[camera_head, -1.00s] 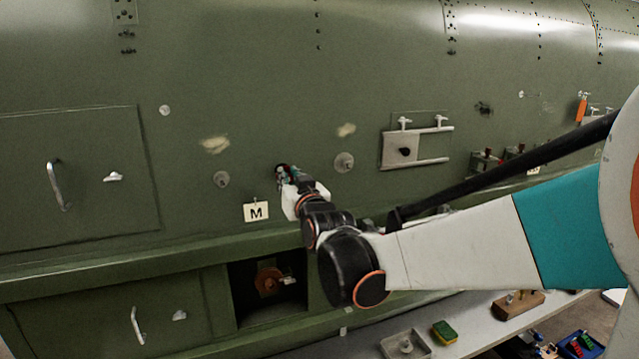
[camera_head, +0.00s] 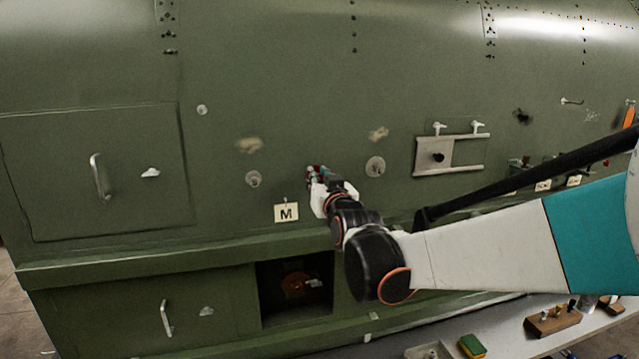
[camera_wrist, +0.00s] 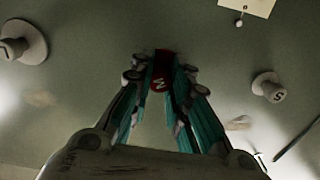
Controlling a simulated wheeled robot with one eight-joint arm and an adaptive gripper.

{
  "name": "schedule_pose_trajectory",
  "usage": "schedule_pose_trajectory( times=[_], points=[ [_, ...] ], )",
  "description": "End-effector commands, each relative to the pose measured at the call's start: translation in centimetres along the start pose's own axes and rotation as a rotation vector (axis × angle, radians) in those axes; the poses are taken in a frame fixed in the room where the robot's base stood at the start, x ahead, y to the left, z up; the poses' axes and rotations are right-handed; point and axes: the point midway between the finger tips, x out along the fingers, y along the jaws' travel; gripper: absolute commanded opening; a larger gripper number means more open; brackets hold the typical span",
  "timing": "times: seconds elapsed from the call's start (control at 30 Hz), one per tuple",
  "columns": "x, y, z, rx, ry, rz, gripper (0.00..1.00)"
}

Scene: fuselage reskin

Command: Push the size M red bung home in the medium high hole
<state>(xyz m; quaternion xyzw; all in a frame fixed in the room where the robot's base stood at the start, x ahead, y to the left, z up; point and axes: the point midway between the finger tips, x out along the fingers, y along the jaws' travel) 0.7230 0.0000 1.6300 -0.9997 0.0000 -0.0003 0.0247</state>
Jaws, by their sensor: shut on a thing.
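The red bung (camera_wrist: 159,84), marked M, is between the fingertips of my gripper (camera_wrist: 162,92) in the wrist view. My gripper is shut on it. The bung's far end is at or very close to the green fuselage skin; I cannot tell how deep it sits. The medium hole is hidden behind the bung and fingers. In the head view my gripper (camera_head: 317,177) is against the green panel, with a little red showing at its tip. The M tag (camera_head: 286,212) hangs below and left of it; its corner shows in the wrist view (camera_wrist: 260,6).
A grey bung marked S (camera_wrist: 268,88) and one marked L (camera_wrist: 22,42) protrude on either side; in the head view they are left (camera_head: 254,178) and right (camera_head: 375,166). A ledge (camera_head: 150,262) and an open recess (camera_head: 296,290) lie below. A latch plate (camera_head: 437,157) is farther right.

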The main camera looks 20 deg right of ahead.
Motion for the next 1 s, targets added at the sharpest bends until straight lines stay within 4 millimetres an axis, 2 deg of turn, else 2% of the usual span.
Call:
schedule_pose_trajectory(
  times=[0.87,0.9,0.97,1.0],
  points=[
    [1.6,0.0,0.0,0.0,0.0,0.0,0.0],
    [1.6,0.0,0.0,0.0,0.0,0.0,0.23],
    [1.6,0.0,0.0,0.0,0.0,0.0,0.37],
    [1.6,0.0,0.0,0.0,0.0,0.0,0.4]
  ],
)
